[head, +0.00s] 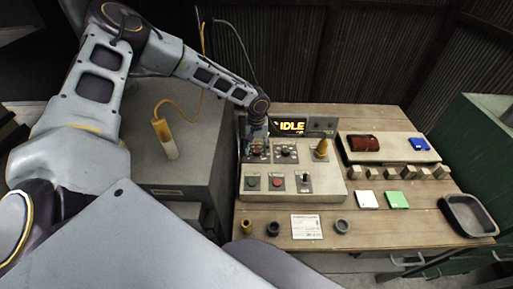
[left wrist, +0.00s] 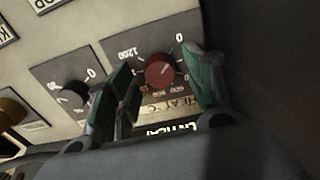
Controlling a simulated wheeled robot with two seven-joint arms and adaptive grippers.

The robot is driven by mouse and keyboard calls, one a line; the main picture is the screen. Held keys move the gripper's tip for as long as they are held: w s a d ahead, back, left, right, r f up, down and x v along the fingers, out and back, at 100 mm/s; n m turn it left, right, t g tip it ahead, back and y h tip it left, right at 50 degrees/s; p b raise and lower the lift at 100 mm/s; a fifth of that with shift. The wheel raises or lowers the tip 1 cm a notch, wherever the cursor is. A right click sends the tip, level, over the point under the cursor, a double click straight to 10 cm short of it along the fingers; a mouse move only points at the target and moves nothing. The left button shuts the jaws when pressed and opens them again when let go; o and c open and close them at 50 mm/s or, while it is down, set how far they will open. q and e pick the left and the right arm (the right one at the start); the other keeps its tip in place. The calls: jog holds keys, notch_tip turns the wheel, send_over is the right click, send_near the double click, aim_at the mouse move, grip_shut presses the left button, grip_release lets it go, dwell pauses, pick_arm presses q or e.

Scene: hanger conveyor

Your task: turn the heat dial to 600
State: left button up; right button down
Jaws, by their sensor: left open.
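The heat dial (left wrist: 160,71) is a round red knob on a dark square plate in the left wrist view, with a scale that includes 0, 600 and 1200 and a HEAT label below. A pale mark on the knob seems to point to the upper right, but its exact reading is unclear. My left gripper (left wrist: 163,82) is open, with its green-padded fingers on either side of the knob; I cannot tell whether they touch it. In the head view my left gripper (head: 257,137) reaches down over the control panel (head: 328,185) and partly hides the dial. My right gripper is not in view.
A second, black dial (left wrist: 76,95) sits beside the heat dial. The display (head: 290,126) reads IDLE. The panel also has a green button (head: 253,183), a red button (head: 277,183), a lever (head: 304,181) and a yellow cone-shaped part (head: 321,149). A tray (head: 444,206) stands at the right.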

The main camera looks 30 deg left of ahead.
pick_arm(q)
jog(key=shift+f, duration=0.3)
jog(key=shift+c, duration=0.4)
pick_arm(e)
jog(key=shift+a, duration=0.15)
pick_arm(q)
jog(key=shift+c, duration=1.1)
jog(key=c, duration=0.7)
jog(key=shift+c, duration=0.2)
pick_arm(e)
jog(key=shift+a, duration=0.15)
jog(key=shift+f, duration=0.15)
